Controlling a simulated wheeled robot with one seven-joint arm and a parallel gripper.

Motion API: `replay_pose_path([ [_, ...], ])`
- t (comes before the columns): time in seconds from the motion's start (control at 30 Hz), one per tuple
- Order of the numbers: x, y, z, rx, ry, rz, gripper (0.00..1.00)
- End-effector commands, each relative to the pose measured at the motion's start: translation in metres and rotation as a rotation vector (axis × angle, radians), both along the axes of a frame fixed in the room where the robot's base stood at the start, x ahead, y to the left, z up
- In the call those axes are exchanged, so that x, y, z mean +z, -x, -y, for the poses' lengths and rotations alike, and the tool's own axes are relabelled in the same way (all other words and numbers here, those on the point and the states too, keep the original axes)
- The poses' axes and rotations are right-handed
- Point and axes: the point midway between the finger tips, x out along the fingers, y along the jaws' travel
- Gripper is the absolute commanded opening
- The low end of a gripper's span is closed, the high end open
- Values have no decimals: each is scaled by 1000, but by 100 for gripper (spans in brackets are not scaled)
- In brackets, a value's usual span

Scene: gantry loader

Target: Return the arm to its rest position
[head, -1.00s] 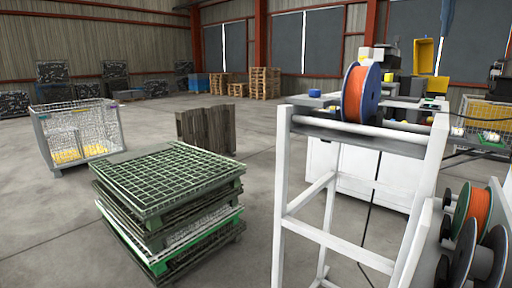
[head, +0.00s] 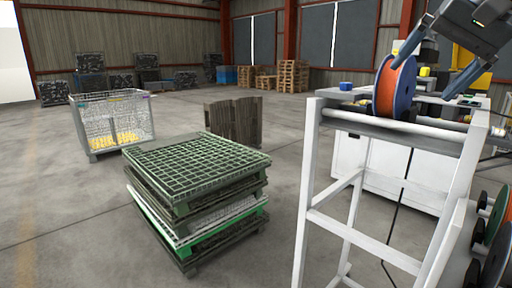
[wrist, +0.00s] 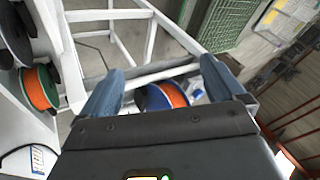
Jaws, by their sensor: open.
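My gripper (head: 439,63) is at the upper right of the head view, with its fingers spread apart. In the wrist view my gripper (wrist: 159,87) shows two blue-grey fingers, open, with nothing held between them. An orange spool with blue flanges (head: 394,87) sits on the top bar of a white frame (head: 330,190). In the wrist view the spool (wrist: 167,96) shows beyond the fingers; I cannot tell the exact gap.
More spools (head: 499,232) hang low on the frame at the right. A stack of folded mesh pallets (head: 195,170) stands left of the frame. A wire mesh crate (head: 112,122) is farther left. A white cabinet (head: 400,170) stands behind the frame. Open floor lies at the left.

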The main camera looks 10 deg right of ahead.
Motion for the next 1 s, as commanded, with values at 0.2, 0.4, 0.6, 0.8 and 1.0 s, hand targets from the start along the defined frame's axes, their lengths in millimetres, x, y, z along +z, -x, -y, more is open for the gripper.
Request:
replay_pose_path([
  [0.2,-41,-27,-54,139,-202,174,96],
  [0.4,-71,-41,-94,198,-358,337,96],
  [0.6,-104,-45,-126,196,-486,487,96],
  [0.8,-143,-38,-147,142,-572,619,96],
  [1.0,-190,-20,-162,52,-606,721,96],
])
